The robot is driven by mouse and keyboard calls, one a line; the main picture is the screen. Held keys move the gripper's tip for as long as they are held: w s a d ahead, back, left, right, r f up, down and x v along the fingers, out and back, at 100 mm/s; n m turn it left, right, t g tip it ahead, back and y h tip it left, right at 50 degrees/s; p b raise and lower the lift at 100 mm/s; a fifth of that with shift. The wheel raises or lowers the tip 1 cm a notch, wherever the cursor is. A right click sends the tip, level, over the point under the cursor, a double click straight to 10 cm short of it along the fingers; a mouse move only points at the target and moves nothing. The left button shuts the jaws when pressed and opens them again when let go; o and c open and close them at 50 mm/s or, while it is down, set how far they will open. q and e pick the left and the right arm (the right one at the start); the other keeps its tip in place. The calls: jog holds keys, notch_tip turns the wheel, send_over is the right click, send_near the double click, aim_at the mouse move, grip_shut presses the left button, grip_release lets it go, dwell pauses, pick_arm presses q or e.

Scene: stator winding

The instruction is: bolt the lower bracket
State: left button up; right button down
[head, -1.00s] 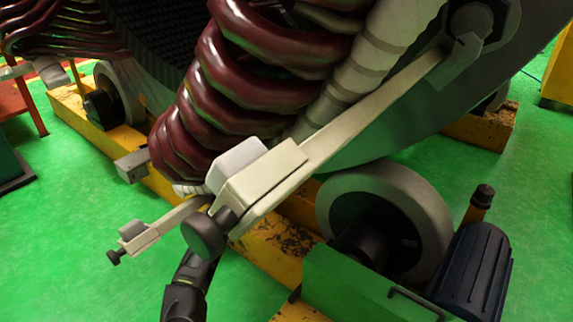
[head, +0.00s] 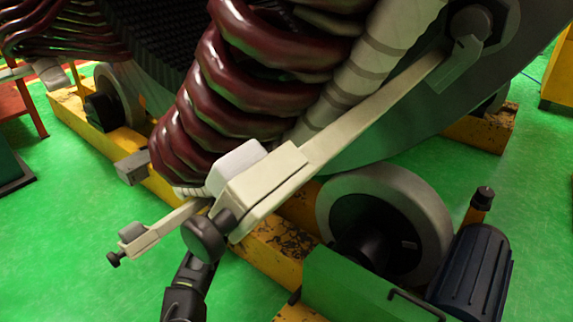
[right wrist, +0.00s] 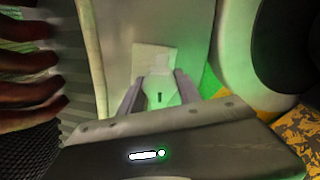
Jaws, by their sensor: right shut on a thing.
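A long cream bracket bar (head: 370,115) slopes from a grey bolt fitting (head: 470,40) at upper right down to the foot of the coils in the head view. I cannot tell which bracket part this is. My right fingertips are not distinguishable in the head view. My left gripper is not seen.
Dark red coils (head: 240,90) hang close above the bracket. A large grey wheel (head: 425,215), a green box (head: 350,290) and a dark blue motor (head: 475,270) stand at right. A yellow beam (head: 270,250) runs below. Green floor is open at lower left.

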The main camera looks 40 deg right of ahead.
jog(key=shift+f+m+b, duration=0.15)
jog(key=shift+m+b, duration=0.2)
jog(key=shift+m, duration=0.15)
jog(key=m+b, duration=0.1)
jog(key=m, duration=0.2)
jog(key=shift+b, duration=0.3)
jog(key=m+b, duration=0.1)
jog(key=m, duration=0.3)
jog(key=shift+b, duration=0.4)
jog(key=m, duration=1)
jog(key=c, duration=0.8)
grip_release()
jog(key=shift+c, duration=0.2)
jog(key=shift+a+r, duration=0.1)
jog(key=shift+r, duration=0.1)
